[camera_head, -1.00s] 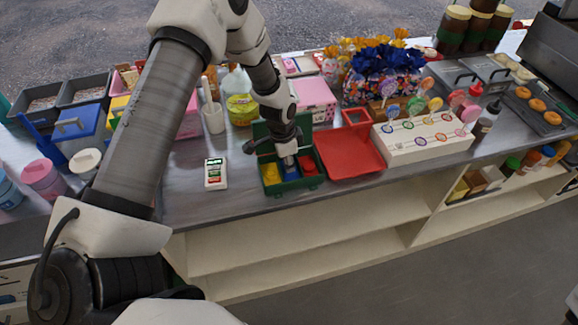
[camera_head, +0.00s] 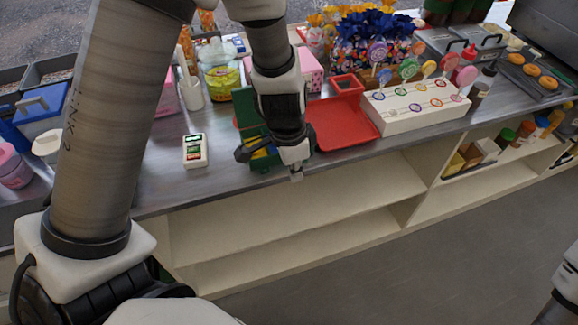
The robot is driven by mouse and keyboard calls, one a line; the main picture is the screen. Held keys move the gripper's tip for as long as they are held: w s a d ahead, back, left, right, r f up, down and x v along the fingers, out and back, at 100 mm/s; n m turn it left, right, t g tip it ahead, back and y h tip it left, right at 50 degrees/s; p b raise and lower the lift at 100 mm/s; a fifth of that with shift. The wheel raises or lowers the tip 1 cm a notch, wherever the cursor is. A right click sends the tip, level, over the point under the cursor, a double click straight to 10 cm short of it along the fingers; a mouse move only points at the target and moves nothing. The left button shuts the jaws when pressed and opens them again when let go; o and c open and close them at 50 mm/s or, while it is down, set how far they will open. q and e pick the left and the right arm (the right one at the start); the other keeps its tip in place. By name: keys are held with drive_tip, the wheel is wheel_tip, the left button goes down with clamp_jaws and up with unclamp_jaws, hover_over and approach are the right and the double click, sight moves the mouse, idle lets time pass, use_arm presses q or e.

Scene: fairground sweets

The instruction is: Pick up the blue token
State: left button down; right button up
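The green box (camera_head: 244,107) stands open on the counter, its lid raised at the back. My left gripper hangs in front of it and covers most of its compartments. Some yellow (camera_head: 262,149) shows inside at the left. I cannot make out the blue token in this view; it may be behind or in the gripper. My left gripper (camera_head: 297,176) points down, its tip in front of the counter's front edge. Its fingers are too small and overlapped to show whether they are open, shut or holding something.
A red tray (camera_head: 341,124) lies right of the green box, then a white lollipop stand (camera_head: 413,108). A white device with coloured labels (camera_head: 195,151) lies to the left. A jar with yellow contents (camera_head: 221,78) stands behind. Open shelves (camera_head: 300,215) below the counter are mostly empty.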

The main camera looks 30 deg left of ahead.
use_arm(q)
drive_tip(key=shift+s+d, duration=0.2)
drive_tip(key=shift+d, duration=0.05)
use_arm(e)
drive_tip(key=shift+f, duration=0.3)
use_arm(q)
drive_tip(key=shift+c, duration=1.9)
unclamp_jaws()
drive_tip(key=shift+r, duration=0.1)
